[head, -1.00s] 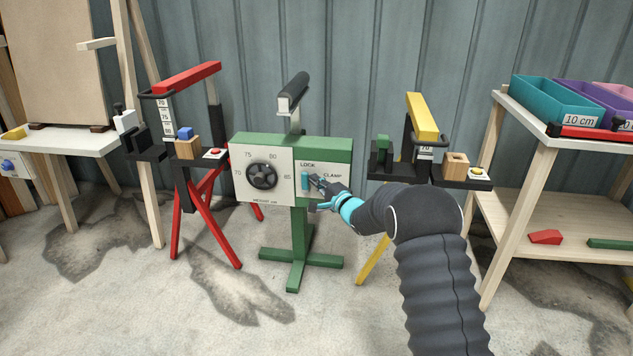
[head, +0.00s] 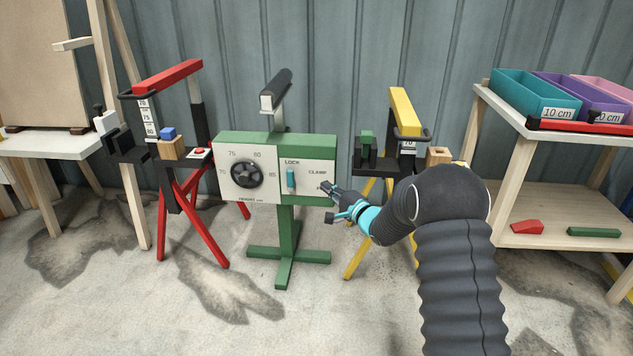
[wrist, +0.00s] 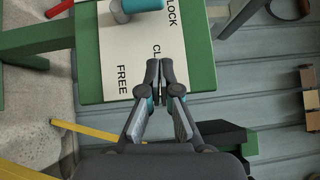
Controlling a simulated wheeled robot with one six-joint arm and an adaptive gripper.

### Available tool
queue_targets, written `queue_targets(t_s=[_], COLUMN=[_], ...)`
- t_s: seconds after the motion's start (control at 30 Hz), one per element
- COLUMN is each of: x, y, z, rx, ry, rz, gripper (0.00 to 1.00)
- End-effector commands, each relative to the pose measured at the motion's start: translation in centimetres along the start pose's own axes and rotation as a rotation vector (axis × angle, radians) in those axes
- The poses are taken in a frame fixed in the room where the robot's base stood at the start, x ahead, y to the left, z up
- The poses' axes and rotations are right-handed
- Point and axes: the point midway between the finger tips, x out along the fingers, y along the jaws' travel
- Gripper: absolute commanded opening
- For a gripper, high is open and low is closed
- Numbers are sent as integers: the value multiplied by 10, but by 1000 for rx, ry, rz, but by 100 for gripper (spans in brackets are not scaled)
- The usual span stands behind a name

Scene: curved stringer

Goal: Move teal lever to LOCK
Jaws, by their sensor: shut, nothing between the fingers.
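The teal lever (head: 291,178) is on the white panel (head: 320,189) of the green stand, directly below the printed LOCK label. It looks upright, pointing at LOCK. In the wrist view the lever (wrist: 143,5) is partly cut off at the top edge, with its end beside the word LOCK. My gripper (head: 327,188) is at the right edge of the panel, to the right of the lever and apart from it. In the wrist view my gripper (wrist: 160,72) is shut and empty, its fingertips covering part of the CLAMP label. FREE is readable beside it.
A black dial (head: 246,174) is on the panel's left half. A red stand (head: 170,77) is to the left and a yellow stand (head: 404,112) to the right, behind my arm. A shelf with bins (head: 530,96) is at far right. The floor in front is open.

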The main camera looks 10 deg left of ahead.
Motion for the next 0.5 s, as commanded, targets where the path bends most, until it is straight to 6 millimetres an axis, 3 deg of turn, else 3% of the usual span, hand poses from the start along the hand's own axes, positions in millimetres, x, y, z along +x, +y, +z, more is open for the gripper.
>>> queue_targets(t_s=[0.2,0.5], x=[-27,-33], y=[-2,-2], z=[0,0], rx=[0,0], ry=[2,1], rz=[0,0], gripper=[0,0])
